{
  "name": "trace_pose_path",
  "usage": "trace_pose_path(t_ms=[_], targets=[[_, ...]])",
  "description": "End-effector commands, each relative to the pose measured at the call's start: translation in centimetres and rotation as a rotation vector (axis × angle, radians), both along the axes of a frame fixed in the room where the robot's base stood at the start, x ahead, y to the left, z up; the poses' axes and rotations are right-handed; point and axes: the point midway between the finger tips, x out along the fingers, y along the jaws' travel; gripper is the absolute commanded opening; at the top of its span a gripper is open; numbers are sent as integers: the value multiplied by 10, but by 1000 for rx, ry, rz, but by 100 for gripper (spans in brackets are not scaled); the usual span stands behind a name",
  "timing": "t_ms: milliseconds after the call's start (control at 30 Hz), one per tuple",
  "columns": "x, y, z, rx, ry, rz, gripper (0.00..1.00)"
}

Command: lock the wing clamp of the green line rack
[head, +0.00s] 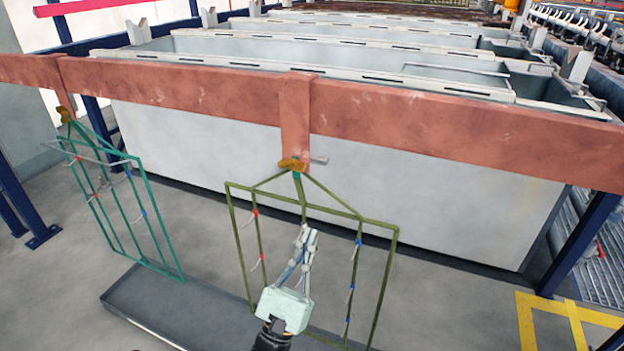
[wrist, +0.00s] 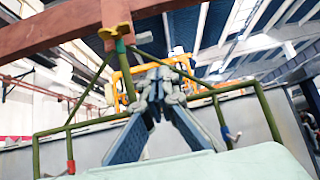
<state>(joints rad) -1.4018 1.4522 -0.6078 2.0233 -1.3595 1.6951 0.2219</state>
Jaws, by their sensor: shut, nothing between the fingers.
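An olive-green rack (head: 384,270) hangs from a copper-coloured bar at the centre of the head view. Its yellow wing clamp (head: 292,164) sits at the top of its hook, against the bar's hanging tab. In the wrist view this clamp (wrist: 115,31) is at upper left, above the rack frame (wrist: 262,112). A teal-green rack (head: 133,165) hangs at the left, with a similar yellow clamp (head: 64,115). My gripper (head: 308,232) is in front of the olive rack, below its clamp and apart from it. The fingers (wrist: 160,76) are shut and empty.
The copper bar (head: 430,122) runs across in front of a pale tank (head: 400,190). A small grey piece (head: 319,159) sticks out right of the central clamp. A grey tray (head: 190,310) lies on the floor below the racks. Yellow floor marking (head: 525,320) is at right.

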Motion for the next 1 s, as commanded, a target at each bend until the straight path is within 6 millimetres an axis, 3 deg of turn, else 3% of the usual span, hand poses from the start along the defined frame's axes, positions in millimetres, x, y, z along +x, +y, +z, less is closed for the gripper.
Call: trace_pose_path(t_ms=[167, 567, 767, 1000], targets=[[1, 12, -10, -35, 4, 59, 0], [4, 10, -7, -33, 3, 57, 0], [22, 3, 12, -32, 1, 56, 0], [56, -12, 49, -32, 2, 54, 0]])
